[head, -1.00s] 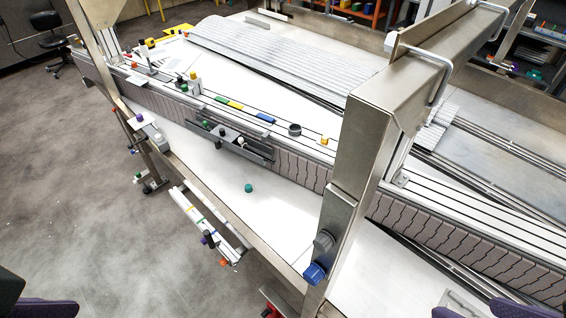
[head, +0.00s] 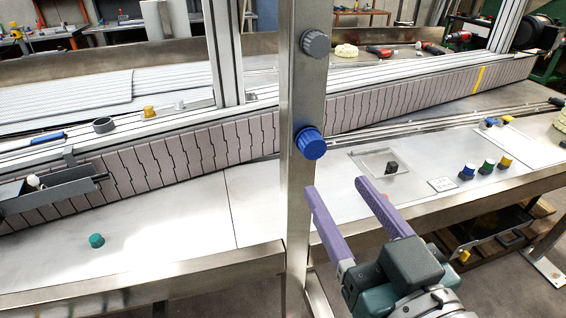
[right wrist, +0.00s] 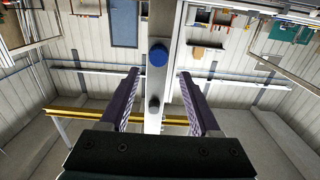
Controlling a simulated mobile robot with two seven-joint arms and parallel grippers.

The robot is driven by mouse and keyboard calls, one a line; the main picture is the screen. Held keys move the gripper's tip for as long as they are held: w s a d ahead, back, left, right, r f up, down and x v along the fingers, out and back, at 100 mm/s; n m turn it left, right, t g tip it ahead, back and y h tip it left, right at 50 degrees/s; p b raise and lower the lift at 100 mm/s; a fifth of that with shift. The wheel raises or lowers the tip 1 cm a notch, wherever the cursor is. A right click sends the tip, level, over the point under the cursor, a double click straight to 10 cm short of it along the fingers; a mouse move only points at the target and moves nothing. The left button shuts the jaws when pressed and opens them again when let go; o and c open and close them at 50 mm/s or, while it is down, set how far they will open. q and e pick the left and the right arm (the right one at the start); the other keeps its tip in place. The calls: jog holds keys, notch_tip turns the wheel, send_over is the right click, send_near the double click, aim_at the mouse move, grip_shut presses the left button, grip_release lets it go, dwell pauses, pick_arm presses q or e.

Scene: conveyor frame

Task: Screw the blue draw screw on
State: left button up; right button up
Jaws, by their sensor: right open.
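The blue draw screw (head: 311,143) is a ribbed blue knob on the front of the upright steel post (head: 297,210). A grey ribbed knob (head: 315,43) sits above it on the same post. My right gripper (head: 336,186) has two purple fingers, open and empty, just below and to the right of the blue knob, apart from it. In the right wrist view the blue knob (right wrist: 157,55) shows beyond and between the open fingertips (right wrist: 158,74), with the grey knob (right wrist: 155,103) lower down. My left gripper is not in view.
The slatted conveyor side (head: 230,138) runs behind the post. A teal knob (head: 97,240) lies on the white bench at left. Blue (head: 467,171), green (head: 487,167) and yellow (head: 505,161) knobs stand at right, near a small black piece (head: 391,167). Space around the blue knob looks clear.

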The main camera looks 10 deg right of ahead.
aim_at(315, 149)
jog(key=w+b, duration=0.4)
jog(key=w, duration=0.5)
jog(key=shift+w, duration=0.15)
jog(key=shift+r, duration=0.15)
jog(key=shift+c, duration=0.8)
jog(key=shift+s, duration=0.2)
grip_shut()
jog(key=n, duration=0.3)
jog(key=shift+n, duration=0.4)
jog(key=n, duration=0.3)
jog(key=shift+n, duration=0.3)
jog(key=n, duration=0.3)
jog(key=shift+n, duration=0.4)
jog(key=n, duration=0.5)
jog(key=shift+o, duration=0.8)
grip_release()
